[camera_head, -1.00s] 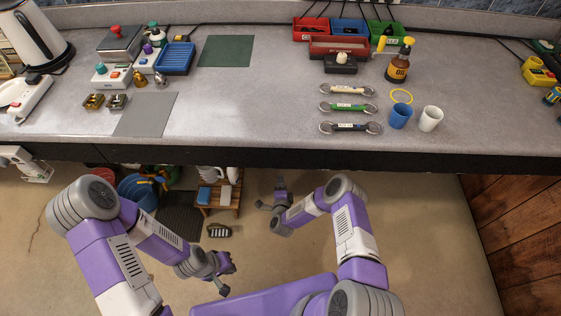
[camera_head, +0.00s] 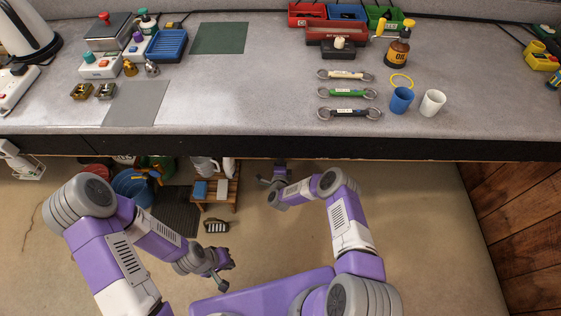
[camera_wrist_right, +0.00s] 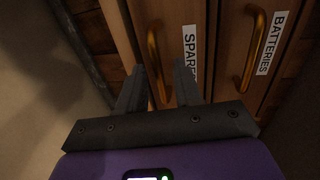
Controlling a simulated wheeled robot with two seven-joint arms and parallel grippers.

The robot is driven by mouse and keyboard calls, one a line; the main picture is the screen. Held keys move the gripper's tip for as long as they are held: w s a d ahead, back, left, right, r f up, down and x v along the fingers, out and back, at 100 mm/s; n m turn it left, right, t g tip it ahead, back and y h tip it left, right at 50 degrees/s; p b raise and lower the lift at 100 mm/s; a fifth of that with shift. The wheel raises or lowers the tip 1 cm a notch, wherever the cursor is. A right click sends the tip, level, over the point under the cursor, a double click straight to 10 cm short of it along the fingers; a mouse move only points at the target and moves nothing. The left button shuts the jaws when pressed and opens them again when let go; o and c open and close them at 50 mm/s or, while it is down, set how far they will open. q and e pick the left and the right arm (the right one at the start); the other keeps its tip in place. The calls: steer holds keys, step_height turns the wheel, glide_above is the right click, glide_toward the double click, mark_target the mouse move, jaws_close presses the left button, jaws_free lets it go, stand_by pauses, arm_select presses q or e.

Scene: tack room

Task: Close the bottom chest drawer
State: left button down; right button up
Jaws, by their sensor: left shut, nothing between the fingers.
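The chest shows in the right wrist view, turned on its side. Its drawer front labelled SPARES (camera_wrist_right: 191,55) has a brass bar handle (camera_wrist_right: 154,60). The BATTERIES drawer (camera_wrist_right: 267,50), with a similar handle, lies beside it at the right, which is above it by the lettering. How far either drawer stands out is unclear. My right gripper (camera_wrist_right: 160,88) is open, its fingers apart on either side of the SPARES handle's lower end; contact is unclear. My left gripper (camera_head: 224,271) is shut and empty above the floor.
The counter (camera_head: 240,100) overhangs the area by my right gripper. Under it at left are a blue bucket (camera_head: 130,185), a dark mat (camera_head: 178,212) and a small wooden stand (camera_head: 220,206). A wooden wall (camera_head: 515,235) stands at right. Floor between is mostly clear.

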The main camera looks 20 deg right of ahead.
jaws_close()
stand_by(1.2)
